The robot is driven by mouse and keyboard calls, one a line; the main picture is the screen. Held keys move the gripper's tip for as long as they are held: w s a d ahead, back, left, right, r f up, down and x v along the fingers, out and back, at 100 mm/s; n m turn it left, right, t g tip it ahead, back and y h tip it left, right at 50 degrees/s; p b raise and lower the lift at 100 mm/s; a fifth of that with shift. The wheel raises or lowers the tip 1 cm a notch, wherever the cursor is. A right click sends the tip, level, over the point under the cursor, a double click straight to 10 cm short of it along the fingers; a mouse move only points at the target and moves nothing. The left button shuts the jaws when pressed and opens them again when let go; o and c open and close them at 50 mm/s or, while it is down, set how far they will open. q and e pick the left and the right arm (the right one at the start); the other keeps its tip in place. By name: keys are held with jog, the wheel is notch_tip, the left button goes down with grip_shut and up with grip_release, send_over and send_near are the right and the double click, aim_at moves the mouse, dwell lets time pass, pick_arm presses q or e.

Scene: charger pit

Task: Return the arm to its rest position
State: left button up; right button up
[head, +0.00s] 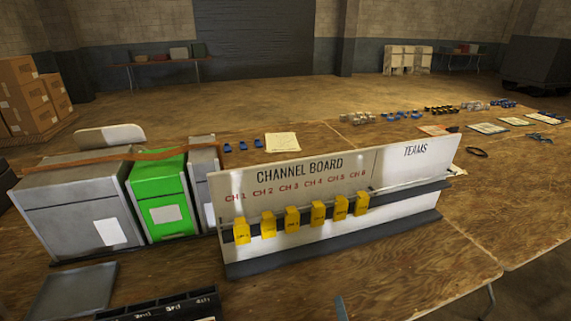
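Neither of my arms nor grippers shows in the head view. The white channel board (295,172) stands on the wooden table (400,275), with labels CH 1 to CH 6 and a TEAMS section (416,152) at its right. Several yellow tags (292,219) hang in a row along its front, under the channel labels.
Left of the board stand a grey box (75,205), a green box (160,200) and a narrower grey box (204,178). A grey tray (72,291) and a dark labelled rack (160,306) lie in front. Small items and papers (283,142) lie behind. The front right tabletop is clear.

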jog(key=s+d+f+m+g, duration=0.1)
jog(key=s+f+m+g, duration=0.15)
jog(key=s+m, duration=0.4)
jog(key=s+d+f+m+g+y, duration=0.1)
jog(key=s+d+m+g, duration=0.15)
jog(key=s+m, duration=0.35)
jog(key=s+d+f+m+g, duration=0.1)
jog(key=s+f+m+g, duration=0.1)
jog(key=s+m+g, duration=0.35)
notch_tip(320, 180, down, 16)
jog(key=m, duration=0.1)
jog(key=s+d+f, duration=0.1)
jog(key=s+f, duration=1)
jog(key=s, duration=0.2)
jog(key=shift+d+g, duration=0.35)
jog(key=shift+g, duration=0.1)
jog(key=shift+s, duration=0.1)
